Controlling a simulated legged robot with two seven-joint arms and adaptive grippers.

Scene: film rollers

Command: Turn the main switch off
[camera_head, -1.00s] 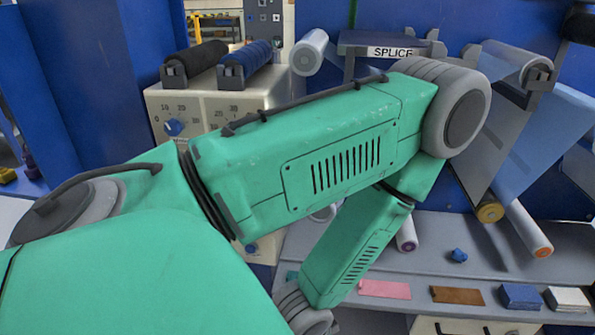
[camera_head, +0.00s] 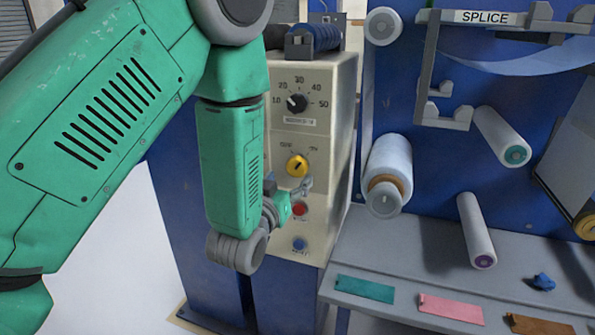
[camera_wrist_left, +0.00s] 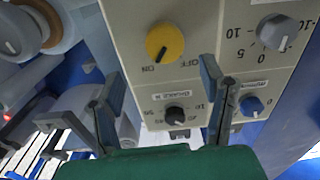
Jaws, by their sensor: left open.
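The yellow main switch (camera_head: 297,166) is a round knob on the beige control panel, with an OFF and an ON label above it. It also shows in the left wrist view (camera_wrist_left: 165,42), where its dark mark seems to point towards ON. My left gripper (camera_head: 288,184) is open and empty, in front of the panel just below the yellow switch. In the left wrist view its two fingers (camera_wrist_left: 162,72) stand apart, with the switch between and beyond their tips. No contact shows. My right gripper is not in view.
A black dial (camera_head: 297,103) sits above the switch; a red button (camera_head: 300,209) and a blue knob (camera_head: 299,244) lie below. A grey knob (camera_wrist_left: 277,32) is beside it. White rollers (camera_head: 388,165) hang to the right above a grey shelf (camera_head: 400,260) with coloured strips.

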